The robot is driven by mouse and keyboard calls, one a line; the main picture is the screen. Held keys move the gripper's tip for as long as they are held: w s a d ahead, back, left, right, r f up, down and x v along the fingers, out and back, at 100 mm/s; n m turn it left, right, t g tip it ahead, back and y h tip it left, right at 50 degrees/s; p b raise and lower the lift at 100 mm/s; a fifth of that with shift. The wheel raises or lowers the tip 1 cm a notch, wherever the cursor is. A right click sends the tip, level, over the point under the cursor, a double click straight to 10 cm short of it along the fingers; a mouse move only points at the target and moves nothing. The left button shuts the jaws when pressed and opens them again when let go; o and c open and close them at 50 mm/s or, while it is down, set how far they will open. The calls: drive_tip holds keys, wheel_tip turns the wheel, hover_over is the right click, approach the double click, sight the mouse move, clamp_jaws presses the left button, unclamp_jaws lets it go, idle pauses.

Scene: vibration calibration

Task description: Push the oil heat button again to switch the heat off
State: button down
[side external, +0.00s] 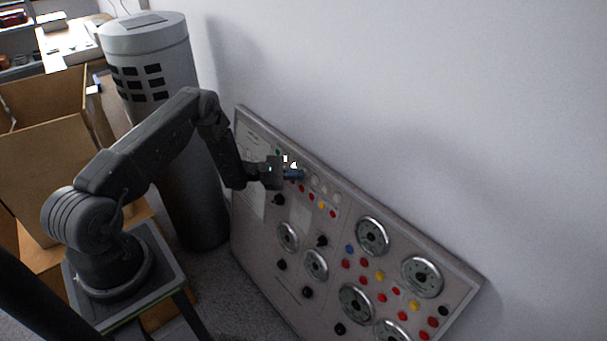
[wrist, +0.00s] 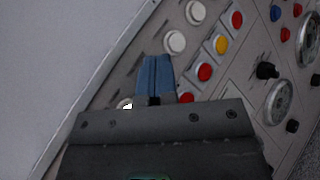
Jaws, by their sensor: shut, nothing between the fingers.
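The control panel (side external: 262,225) leans against the wall, with rows of buttons, knobs and dials. My gripper (side external: 300,175) is at the panel's upper left part. In the wrist view its blue fingers (wrist: 156,62) are together, with nothing between them. The tips are close to the panel, between a row of white round buttons (wrist: 175,42) and a row with a red button (wrist: 205,71) and a yellow button (wrist: 221,44). I cannot tell whether they touch it. Labels are unreadable, so I cannot tell which button is oil heat. A bright white light (wrist: 126,105) shows left of the fingers.
Several round dials (side external: 372,236) and black knobs (side external: 282,265) fill the panel's middle and right. A grey cylinder (side external: 150,60) stands behind my arm. Open cardboard boxes (side external: 45,150) are at the left.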

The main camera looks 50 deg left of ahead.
drive_tip(key=shift+s, duration=0.15)
drive_tip(key=shift+s+r, duration=0.2)
drive_tip(key=shift+s, duration=0.45)
drive_tip(key=shift+s+r, duration=0.25)
drive_tip(key=shift+s, duration=1)
drive_tip(key=shift+s+r, duration=0.25)
drive_tip(key=shift+s, duration=0.95)
